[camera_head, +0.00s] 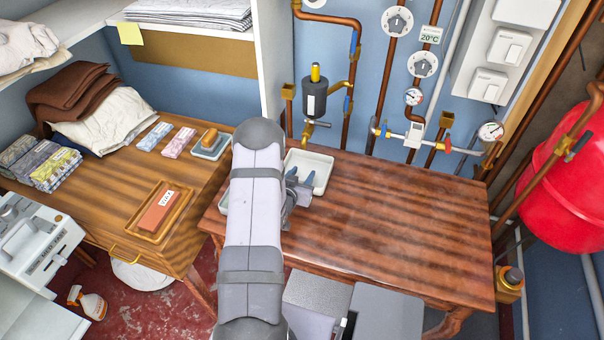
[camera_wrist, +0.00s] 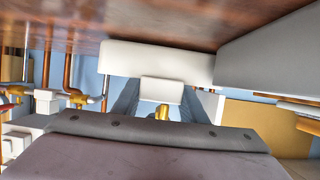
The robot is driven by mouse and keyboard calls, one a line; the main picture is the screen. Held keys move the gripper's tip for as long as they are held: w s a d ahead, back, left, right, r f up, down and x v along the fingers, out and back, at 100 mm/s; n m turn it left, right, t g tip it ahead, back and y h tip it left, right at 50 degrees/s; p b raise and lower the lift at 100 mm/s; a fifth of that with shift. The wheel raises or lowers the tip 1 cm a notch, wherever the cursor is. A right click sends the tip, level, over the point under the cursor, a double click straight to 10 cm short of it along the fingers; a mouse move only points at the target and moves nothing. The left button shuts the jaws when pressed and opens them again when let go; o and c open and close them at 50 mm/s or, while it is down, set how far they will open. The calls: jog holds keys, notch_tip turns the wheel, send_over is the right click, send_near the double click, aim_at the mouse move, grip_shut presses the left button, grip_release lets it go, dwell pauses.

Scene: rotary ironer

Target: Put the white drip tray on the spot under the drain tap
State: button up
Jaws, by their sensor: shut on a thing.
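The white drip tray (camera_head: 318,160) is at the back left of the brown table, just below and in front of the drain tap (camera_head: 308,131), as seen in the head view. My gripper (camera_head: 298,184) is shut on its near side. In the wrist view, the blue-grey fingers of my gripper (camera_wrist: 160,103) stand either side of a white tab on the tray (camera_wrist: 160,60). The tray looks about level. My arm hides its left part, and I cannot tell whether it touches the table.
A pale edge (camera_head: 222,203) of another thing shows left of my arm, mostly hidden. The right of the table (camera_head: 400,220) is clear. Copper pipes and a black canister (camera_head: 314,98) stand behind the tray. A dish with a brush (camera_head: 210,146) is on the left bench.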

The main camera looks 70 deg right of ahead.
jog(key=shift+f, duration=0.1)
jog(key=shift+f, duration=0.15)
jog(key=o, duration=1.1)
jog(key=shift+r, duration=0.25)
jog(key=b+v, duration=0.2)
jog(key=v, duration=1)
